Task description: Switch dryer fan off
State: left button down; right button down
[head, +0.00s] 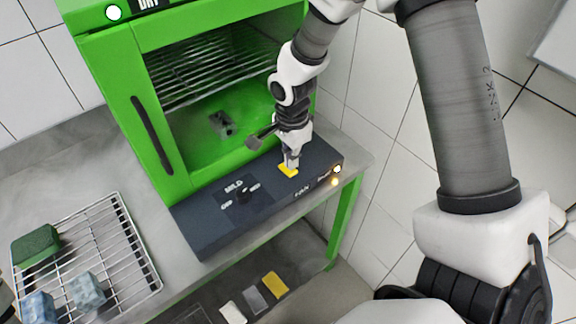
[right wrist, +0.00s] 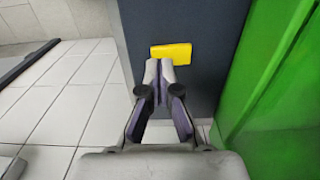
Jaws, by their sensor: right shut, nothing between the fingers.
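A knob (head: 243,194) marked OFF, MILD and HOT sits left of the switch. Small lit lamps (head: 335,181) glow at the panel's right end. A wire rack (head: 125,250) with sponge-like blocks stands on the grey bench at left. Several small items lie on a lower shelf.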

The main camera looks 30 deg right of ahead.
aim_at(292, 171)
jog(key=shift+f+b, duration=0.85)
jog(key=shift+f, duration=0.3)
dwell(0.4)
notch_tip(292, 171, up, 7)
jog(key=p, duration=0.5)
jog(key=shift+r+p, duration=0.1)
jog(key=shift+p, duration=0.25)
